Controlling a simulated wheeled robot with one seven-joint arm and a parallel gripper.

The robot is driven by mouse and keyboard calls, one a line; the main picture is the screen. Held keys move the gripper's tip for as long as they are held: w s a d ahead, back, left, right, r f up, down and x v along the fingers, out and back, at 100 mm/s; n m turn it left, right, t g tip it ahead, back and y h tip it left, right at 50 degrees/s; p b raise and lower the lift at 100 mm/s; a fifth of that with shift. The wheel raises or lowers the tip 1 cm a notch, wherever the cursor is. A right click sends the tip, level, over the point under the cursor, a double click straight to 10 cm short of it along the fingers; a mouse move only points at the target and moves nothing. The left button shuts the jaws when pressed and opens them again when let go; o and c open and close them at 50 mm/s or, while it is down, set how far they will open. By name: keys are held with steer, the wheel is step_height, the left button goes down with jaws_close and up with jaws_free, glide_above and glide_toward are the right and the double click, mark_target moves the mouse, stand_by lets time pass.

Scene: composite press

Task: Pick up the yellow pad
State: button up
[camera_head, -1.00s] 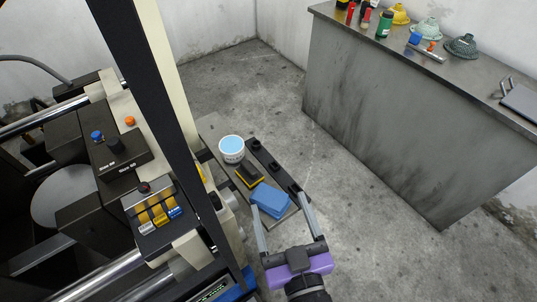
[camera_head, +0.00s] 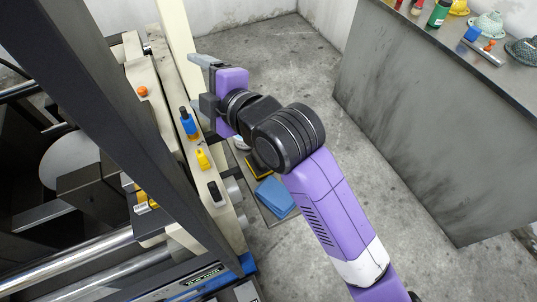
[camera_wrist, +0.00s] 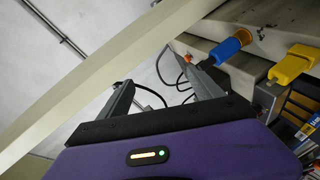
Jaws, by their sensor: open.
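The yellow pad (camera_head: 254,172), with a dark top, lies on the low tray (camera_head: 267,214) beside the press and is partly hidden behind my arm in the head view. A folded blue cloth (camera_head: 274,197) lies just in front of it. My gripper (camera_head: 203,80) is raised by the press's cream upright, above and to the left of the pad, and points away from it. In the wrist view my gripper (camera_wrist: 160,76) has its two fingers apart with nothing between them. The pad is not seen in the wrist view.
The press's cream side panel carries a blue connector (camera_head: 188,122), a yellow connector (camera_head: 203,159) and a black one (camera_head: 216,193). A cream bar (camera_wrist: 105,75) crosses close in the wrist view. A grey bench (camera_head: 420,120) stands at right, with clear floor before it.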

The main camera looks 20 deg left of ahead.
step_height(320, 180, down, 4)
steer(key=w+n+g+h, duration=0.1)
steer(key=n+g+h, duration=0.15)
steer(key=n, duration=0.25)
steer(key=n+g+h, duration=0.3)
steer(key=n+h, duration=0.7)
steer(key=n, duration=0.4)
glide_above(259, 157)
steer(key=f, duration=0.6)
steer(key=d+f, duration=0.1)
steer(key=f, duration=0.2)
steer(key=shift+f, duration=0.3)
steer(key=shift+d+f, duration=0.1)
steer(key=shift+f, duration=0.15)
steer(key=f, duration=0.5)
steer(key=a+f+p, duration=0.1)
steer(key=f, duration=0.1)
steer(key=shift+w+a+f, duration=0.1)
steer(key=shift+f, duration=0.05)
steer(key=shift+c, duration=0.2)
steer(key=c, duration=1.4)
